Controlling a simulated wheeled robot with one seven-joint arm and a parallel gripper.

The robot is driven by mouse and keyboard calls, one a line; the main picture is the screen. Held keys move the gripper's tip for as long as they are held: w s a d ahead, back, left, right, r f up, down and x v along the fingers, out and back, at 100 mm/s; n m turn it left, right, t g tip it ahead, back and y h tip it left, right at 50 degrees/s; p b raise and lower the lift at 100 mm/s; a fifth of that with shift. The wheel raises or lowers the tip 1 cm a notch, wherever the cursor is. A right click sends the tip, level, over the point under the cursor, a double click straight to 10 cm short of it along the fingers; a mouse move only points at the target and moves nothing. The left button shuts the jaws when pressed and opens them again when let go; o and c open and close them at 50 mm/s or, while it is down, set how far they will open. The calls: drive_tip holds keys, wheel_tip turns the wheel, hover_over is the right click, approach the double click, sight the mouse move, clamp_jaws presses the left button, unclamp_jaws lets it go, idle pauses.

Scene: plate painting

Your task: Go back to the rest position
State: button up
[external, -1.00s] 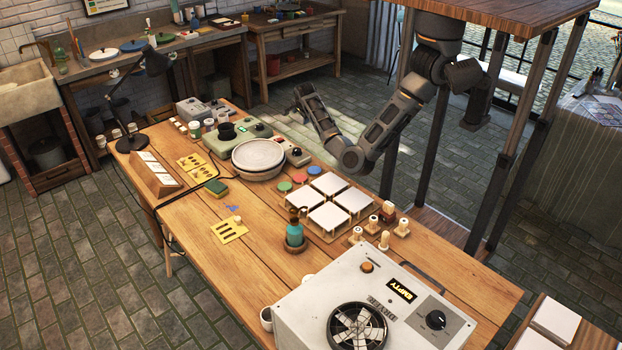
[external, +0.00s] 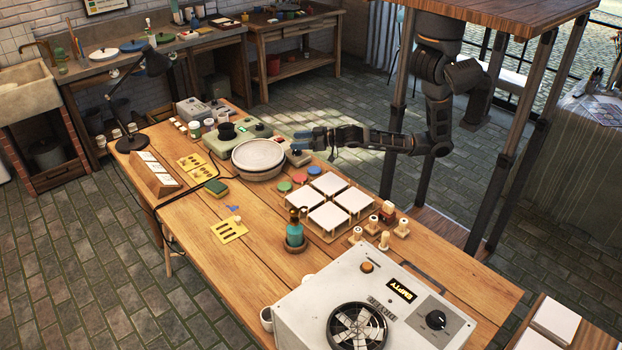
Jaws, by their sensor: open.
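My gripper (external: 297,142) is at the left end of my arm, which stretches out level from the right over the back edge of the wooden table (external: 200,255). The gripper is open and no held thing shows. It is just right of the pottery wheel with its round pale disc (external: 258,155), above or beside the small grey control box (external: 297,157). The fingertips are small here, and I cannot tell their exact height above the table.
White square tiles on stands (external: 329,184) and coloured discs (external: 285,186) lie in front of my arm. A teal bottle (external: 294,232), wooden-handled stamps (external: 384,240) and a large grey fan machine (external: 290,310) stand nearer. A black lamp (external: 153,64) is at left.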

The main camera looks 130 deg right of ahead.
drive_tip(key=s+a+f+n+t+y, duration=0.1)
drive_tip(key=a+f+n+t+y, duration=0.15)
drive_tip(key=a, duration=0.45)
drive_tip(key=a+f+n+t+y, duration=0.1)
drive_tip(key=a+n+y, duration=0.2)
drive_tip(key=a, duration=0.4)
drive_tip(key=s+a+r+n+y, duration=0.1)
drive_tip(key=s+a+y, duration=0.1)
drive_tip(key=s+a, duration=0.2)
drive_tip(key=s+a+r+n+t+y, duration=0.1)
drive_tip(key=s+a, duration=0.3)
drive_tip(key=a, duration=0.6)
drive_tip(key=s+a+r+n+y, duration=0.2)
drive_tip(key=s+a+y, duration=0.1)
drive_tip(key=a, duration=0.5)
drive_tip(key=shift+s+r+y, duration=0.35)
drive_tip(key=shift+s, duration=0.4)
wheel_tip(320, 180, up, 7)
drive_tip(key=p, duration=0.7)
drive_tip(key=shift+r, duration=0.2)
